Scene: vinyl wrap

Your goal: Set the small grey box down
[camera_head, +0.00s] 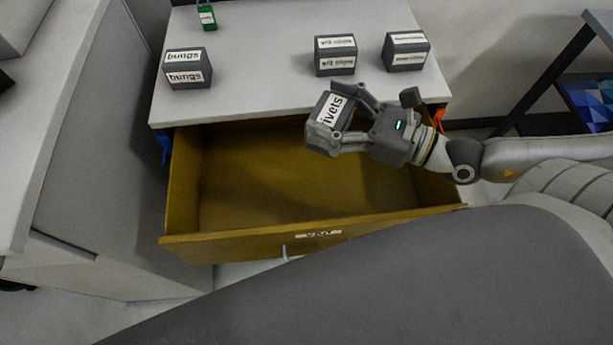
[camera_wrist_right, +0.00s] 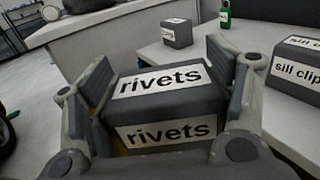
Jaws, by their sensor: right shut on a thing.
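The small grey box labelled "rivets" (camera_head: 328,112) is held in my right gripper (camera_head: 345,121), above the open yellow drawer (camera_head: 265,185). In the right wrist view the rivets box (camera_wrist_right: 165,100) sits between both finger pads of the right gripper (camera_wrist_right: 165,95), its label facing up and toward the camera. The box looks tilted in the head view. The drawer below it is open and its visible floor is empty. My left gripper is not in view.
On the white top (camera_head: 265,50) stand a "bungs" box (camera_head: 187,68), a "sill clips" box (camera_head: 335,56), another grey box (camera_head: 406,51) and a green item (camera_head: 207,16). A grey cabinet (camera_head: 110,150) stands at left and a dark shelf (camera_head: 560,90) at right.

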